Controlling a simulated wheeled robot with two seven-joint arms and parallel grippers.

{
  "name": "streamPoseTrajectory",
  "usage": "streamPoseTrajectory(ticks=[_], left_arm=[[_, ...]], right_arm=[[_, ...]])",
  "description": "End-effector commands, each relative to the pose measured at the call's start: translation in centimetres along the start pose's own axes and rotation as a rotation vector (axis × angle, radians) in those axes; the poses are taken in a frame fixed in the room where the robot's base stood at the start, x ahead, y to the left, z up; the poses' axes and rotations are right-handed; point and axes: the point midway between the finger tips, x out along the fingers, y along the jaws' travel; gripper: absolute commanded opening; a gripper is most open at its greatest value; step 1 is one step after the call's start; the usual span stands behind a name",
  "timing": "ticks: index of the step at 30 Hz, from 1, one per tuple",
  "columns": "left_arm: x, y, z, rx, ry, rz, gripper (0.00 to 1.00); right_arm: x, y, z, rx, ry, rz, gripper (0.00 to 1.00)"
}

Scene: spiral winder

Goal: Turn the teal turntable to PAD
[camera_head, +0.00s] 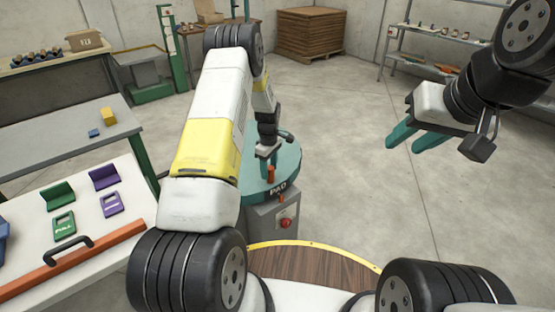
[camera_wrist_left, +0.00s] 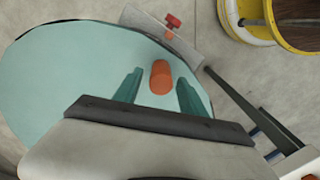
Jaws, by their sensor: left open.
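The teal turntable (camera_head: 287,165) is a round disc on a grey pedestal (camera_head: 262,222); it also fills the left of the left wrist view (camera_wrist_left: 60,85). The label PAD (camera_head: 278,188) shows on its near rim, above a small orange marker (camera_head: 281,198) on the pedestal. An upright orange peg (camera_wrist_left: 160,77) stands on the disc near its edge. My left gripper (camera_wrist_left: 159,79) is open over the disc, one teal finger on each side of the peg, with gaps visible. In the head view my left arm covers much of the disc. My right gripper (camera_head: 403,145) is open and empty, in the air at right.
A red button (camera_head: 285,222) is on the pedestal's front. A white table (camera_head: 95,215) at left holds green and purple holders, tags and an orange bar. A grey bench (camera_head: 60,140) stands behind it. A round wooden top (camera_head: 310,263) with yellow rim is nearest me. Floor at right is clear.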

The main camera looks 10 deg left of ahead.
Motion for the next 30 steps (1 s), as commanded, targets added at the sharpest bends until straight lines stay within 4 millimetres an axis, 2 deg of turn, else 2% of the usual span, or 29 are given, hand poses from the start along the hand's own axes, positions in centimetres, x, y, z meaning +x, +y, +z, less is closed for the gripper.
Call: streamPoseTrajectory(ticks=[3,7,19,22,23,26,30], left_arm=[[-2.2,0.1,0.0,0.001,0.000,0.003,0.49],[-3.7,0.0,0.0,0.001,0.000,0.000,0.49],[-4.3,0.0,0.0,0.001,-0.001,0.000,0.49],[-5.3,0.0,0.1,0.013,0.000,0.009,0.49],[-6.0,0.0,0.1,0.023,0.000,0.016,0.49],[-9.8,-0.3,0.4,0.079,0.002,0.050,0.49],[-17.6,-2.1,1.5,0.215,0.012,0.121,0.49]], right_arm=[[0.0,0.0,0.0,0.000,0.000,0.000,0.36],[0.0,0.0,0.0,0.000,0.000,0.000,0.36],[0.0,0.0,0.0,0.000,0.000,0.000,0.36],[0.0,0.0,0.0,0.000,0.000,0.000,0.36],[0.0,0.0,0.0,0.000,0.000,0.000,0.36],[0.0,0.0,0.0,0.000,0.000,0.000,0.36],[0.0,0.0,0.0,0.000,0.000,0.000,0.36]])
